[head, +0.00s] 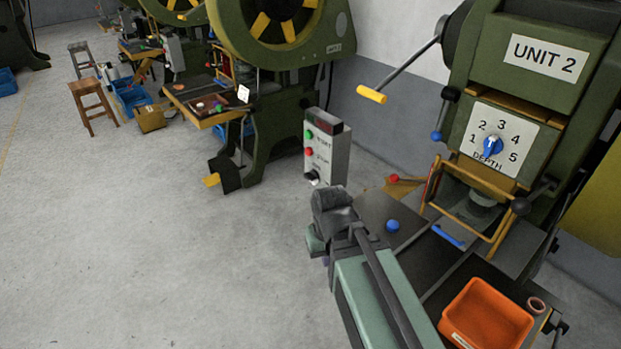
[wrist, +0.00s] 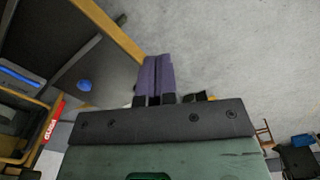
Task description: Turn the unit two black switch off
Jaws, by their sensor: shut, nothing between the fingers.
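The control box (head: 326,150) is a grey box with a dark display on top, a green button and a red button. Its black switch (head: 312,178) sits low on the front, under the red button; its label and exact setting are too small to read. The unit 2 press (head: 535,75) with its "UNIT 2" sign stands to the right. In the head view my arm's end is just below the box, and my fingers are mostly hidden. In the wrist view my gripper (wrist: 158,62) has its purple fingers together and empty, over bare floor. The switch cannot be made out in that view.
The press table (head: 365,210) carries a blue ball (head: 392,226), a red-tipped lever (head: 394,179) and an orange bin (head: 486,315). A yellow-handled lever (head: 371,94) juts out above. Another press (head: 270,80) stands behind.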

